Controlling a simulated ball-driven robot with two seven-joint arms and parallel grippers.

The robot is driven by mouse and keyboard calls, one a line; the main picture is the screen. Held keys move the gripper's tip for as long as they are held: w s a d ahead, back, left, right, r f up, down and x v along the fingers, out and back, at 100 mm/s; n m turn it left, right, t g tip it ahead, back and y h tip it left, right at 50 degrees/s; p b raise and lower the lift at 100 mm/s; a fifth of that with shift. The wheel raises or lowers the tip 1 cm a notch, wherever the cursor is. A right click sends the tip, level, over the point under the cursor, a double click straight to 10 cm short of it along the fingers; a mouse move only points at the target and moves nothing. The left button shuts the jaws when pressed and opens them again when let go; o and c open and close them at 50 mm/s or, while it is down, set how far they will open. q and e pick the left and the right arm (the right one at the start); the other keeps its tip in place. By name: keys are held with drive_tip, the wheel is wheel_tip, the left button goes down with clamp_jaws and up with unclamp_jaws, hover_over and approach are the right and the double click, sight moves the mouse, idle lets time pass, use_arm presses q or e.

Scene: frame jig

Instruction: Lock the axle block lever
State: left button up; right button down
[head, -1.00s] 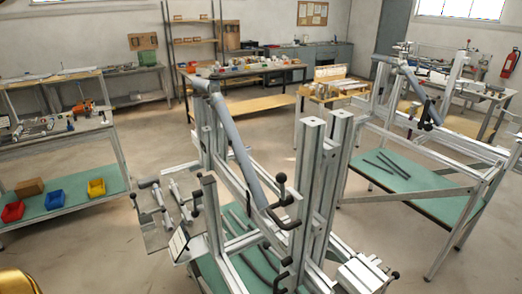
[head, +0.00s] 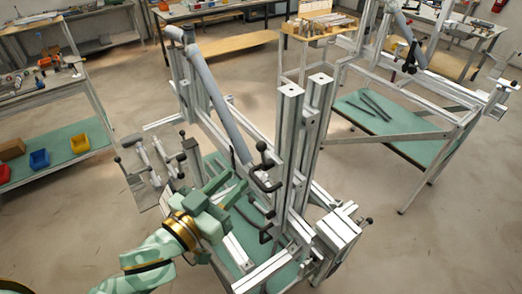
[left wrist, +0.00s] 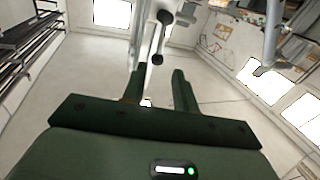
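The frame jig (head: 290,150) of pale metal profiles carries a sloping grey tube (head: 222,105). A black-handled clamp lever (head: 263,172) stands by the tube's lower end. A side plate (head: 140,190) at the left carries small metal fittings and levers with black knobs (head: 182,134). I cannot tell which lever is the axle block's. My left gripper (head: 238,181) is over the jig's lower left part, near the tube's lower end. In the left wrist view its fingers (left wrist: 157,74) are apart and empty. A black knob (left wrist: 157,59) shows just beyond the gap. My right gripper is out of view.
A second jig stand (head: 425,95) with a green shelf (head: 385,115) is at the right. A bench with coloured bins (head: 40,159) is at the left. Uprights (head: 318,110) rise right of my left gripper. The floor around the jig is clear.

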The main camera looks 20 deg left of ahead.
sight(262, 152)
use_arm(q)
drive_tip(key=p+x, duration=0.2)
drive_tip(key=x, duration=0.9)
drive_tip(key=shift+w, duration=0.1)
drive_tip(key=shift+r, duration=0.1)
clamp_jaws()
